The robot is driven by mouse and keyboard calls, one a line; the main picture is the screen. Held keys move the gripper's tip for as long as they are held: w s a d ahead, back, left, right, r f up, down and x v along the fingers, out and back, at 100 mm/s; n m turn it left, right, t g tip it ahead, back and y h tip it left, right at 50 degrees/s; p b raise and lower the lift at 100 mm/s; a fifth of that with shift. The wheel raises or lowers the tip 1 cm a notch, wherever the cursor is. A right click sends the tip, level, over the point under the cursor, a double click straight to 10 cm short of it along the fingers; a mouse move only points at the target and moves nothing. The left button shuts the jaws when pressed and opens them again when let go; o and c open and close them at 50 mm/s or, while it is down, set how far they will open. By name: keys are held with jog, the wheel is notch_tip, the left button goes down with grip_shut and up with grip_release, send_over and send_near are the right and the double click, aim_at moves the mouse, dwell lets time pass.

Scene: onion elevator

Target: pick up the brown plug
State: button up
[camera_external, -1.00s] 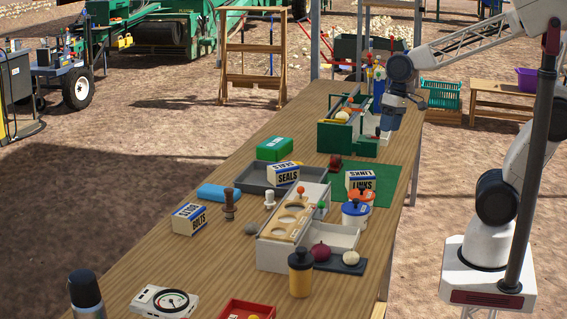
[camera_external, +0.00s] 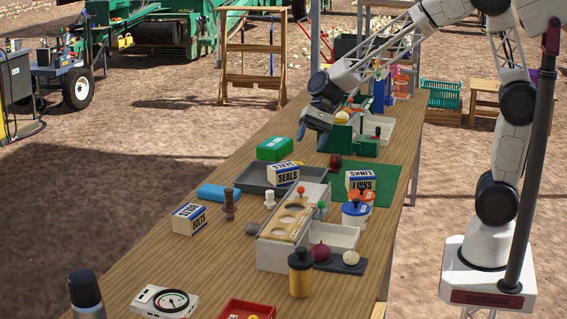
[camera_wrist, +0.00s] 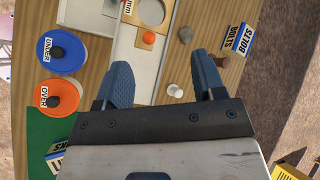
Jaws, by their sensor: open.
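The brown plug (camera_external: 229,205) stands upright on the wooden table in the external view, between the BOLTS box (camera_external: 189,219) and the white plug (camera_external: 269,199). My gripper (camera_external: 314,136) is above the table, well behind and to the right of the brown plug, beside the green tool carrier. In the wrist view my gripper (camera_wrist: 162,66) is open with nothing between its fingers.
The SEALS box (camera_external: 284,174) in a dark tray, a green box (camera_external: 274,149) and a blue cloth-like item (camera_external: 217,192) lie nearby. A grey organiser (camera_external: 285,254) with round holes stands right of the brown plug. Bare table lies left of the BOLTS box.

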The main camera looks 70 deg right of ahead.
jog(key=w+a+f+m+t+y, duration=0.1)
jog(key=w+f+m, duration=0.25)
jog(key=w, duration=0.25)
jog(key=w+a+f+m+y, duration=0.1)
jog(key=w+f+m+y, duration=0.1)
jog(key=w+f, duration=0.35)
jog(key=m+t+y, duration=0.1)
jog(key=m+t, duration=0.2)
jog(key=m, duration=0.2)
send_near(226, 194)
jog(key=w+a+f, duration=0.1)
jog(key=w+a, duration=0.1)
jog(key=shift+s+d+f, duration=0.15)
jog(key=shift+s+d, duration=0.05)
jog(key=shift+x, duration=1.3)
jog(key=shift+s+a, duration=0.1)
jog(key=shift+x, duration=2.5)
jog(key=shift+s, duration=0.1)
